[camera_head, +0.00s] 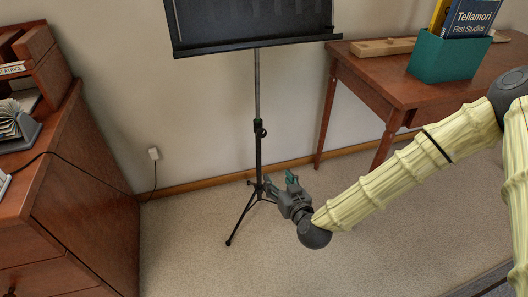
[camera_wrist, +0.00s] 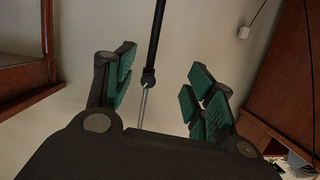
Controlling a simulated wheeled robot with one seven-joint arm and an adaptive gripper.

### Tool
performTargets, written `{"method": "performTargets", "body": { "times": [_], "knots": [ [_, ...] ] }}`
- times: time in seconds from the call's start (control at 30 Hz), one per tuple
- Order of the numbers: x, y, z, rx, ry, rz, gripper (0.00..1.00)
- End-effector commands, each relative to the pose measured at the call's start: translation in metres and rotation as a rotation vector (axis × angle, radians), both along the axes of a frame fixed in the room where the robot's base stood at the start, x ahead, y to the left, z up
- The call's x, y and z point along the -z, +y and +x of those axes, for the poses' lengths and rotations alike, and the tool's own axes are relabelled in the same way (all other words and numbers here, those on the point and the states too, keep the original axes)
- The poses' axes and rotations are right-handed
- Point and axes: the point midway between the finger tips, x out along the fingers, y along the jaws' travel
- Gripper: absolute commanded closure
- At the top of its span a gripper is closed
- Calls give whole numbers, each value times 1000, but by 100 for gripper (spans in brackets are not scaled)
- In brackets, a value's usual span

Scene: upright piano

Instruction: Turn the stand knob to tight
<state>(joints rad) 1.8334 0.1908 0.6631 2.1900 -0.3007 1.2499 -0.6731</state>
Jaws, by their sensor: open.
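The black music stand (camera_head: 258,155) stands upright on its tripod, with its dark desk (camera_head: 250,25) at the top of the head view. The stand knob (camera_head: 261,130) is a small black knob on the collar where the thin silver tube meets the thicker black tube. In the wrist view the knob (camera_wrist: 148,78) shows small, between my fingers but beyond them; its turn setting cannot be read. My gripper (camera_head: 280,182), with green finger pads, is open and empty, below and slightly right of the knob in the head view. The wrist view shows its spread fingers (camera_wrist: 159,72).
A wooden table (camera_head: 375,88) with a green book box (camera_head: 445,58) stands at right. A brown cabinet (camera_head: 90,190) stands at left. A wall outlet (camera_head: 154,153) with a cord is between cabinet and stand. Carpet around the tripod is clear.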

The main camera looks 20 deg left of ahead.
Motion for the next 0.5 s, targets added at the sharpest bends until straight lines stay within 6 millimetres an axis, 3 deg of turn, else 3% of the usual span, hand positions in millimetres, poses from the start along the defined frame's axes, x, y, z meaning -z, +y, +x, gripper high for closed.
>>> {"method": "performTargets", "body": {
  "times": [0.03, 0.2, 0.5],
  "knots": [
    [3, 7, 10, 6, -48, 18, 45],
    [-25, 23, 33, 25, -181, 55, 45],
    [-47, 33, 49, 45, -262, 77, 45]
  ]
}}
